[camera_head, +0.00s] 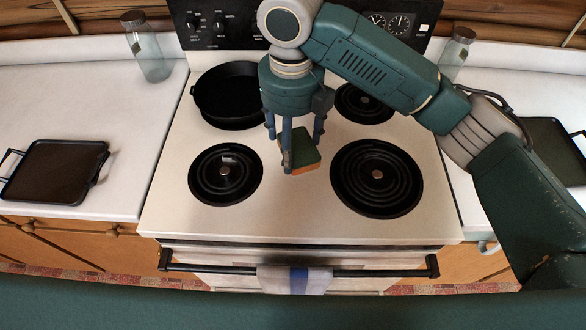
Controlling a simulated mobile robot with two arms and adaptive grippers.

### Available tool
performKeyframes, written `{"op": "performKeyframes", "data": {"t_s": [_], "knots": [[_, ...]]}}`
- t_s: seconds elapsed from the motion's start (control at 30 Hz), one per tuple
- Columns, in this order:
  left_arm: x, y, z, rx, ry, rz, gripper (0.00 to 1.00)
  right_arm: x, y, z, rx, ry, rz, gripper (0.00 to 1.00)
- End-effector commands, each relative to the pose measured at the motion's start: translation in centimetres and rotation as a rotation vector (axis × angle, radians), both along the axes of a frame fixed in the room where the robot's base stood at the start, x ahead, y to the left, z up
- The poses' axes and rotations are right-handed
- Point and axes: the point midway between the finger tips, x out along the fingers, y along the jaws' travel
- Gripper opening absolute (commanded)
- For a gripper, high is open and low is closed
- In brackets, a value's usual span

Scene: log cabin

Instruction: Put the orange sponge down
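The orange sponge (306,161) has a green top face and an orange edge. It is among the fingertips of my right gripper (300,150), over the middle of the white stove top (285,215) between the burners. The fingers appear shut on it, and one finger covers its left side. I cannot tell whether its underside touches the stove top. My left gripper is not in view.
A black skillet (230,98) sits on the back left burner. The front left burner (225,173) and front right burner (376,178) are bare. A dark tray (55,172) lies on the left counter, with glass bottles (150,55) (455,58) at the back. A towel (295,280) hangs on the oven handle.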

Motion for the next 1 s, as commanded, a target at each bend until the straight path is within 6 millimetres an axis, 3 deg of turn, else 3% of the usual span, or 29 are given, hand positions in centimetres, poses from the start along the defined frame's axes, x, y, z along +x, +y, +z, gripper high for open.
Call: {"op": "performKeyframes", "data": {"t_s": [0.13,0.3,0.5,0.73,1.0], "knots": [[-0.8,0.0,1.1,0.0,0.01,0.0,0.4,-0.1,-0.1,-3.7,-0.002,0.004,-0.002,0.48],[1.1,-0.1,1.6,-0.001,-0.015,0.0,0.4,0.0,-0.1,-6.3,0.0,0.001,-0.001,0.48],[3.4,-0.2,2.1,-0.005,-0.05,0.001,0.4,0.0,-0.1,-7.8,-0.001,0.002,-0.001,0.48],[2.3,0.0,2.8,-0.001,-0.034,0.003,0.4,0.0,-0.1,-11.0,-0.001,0.003,-0.002,0.48],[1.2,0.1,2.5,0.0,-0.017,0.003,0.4,0.1,-0.1,-11.3,0.0,-0.001,-0.001,0.48]]}}
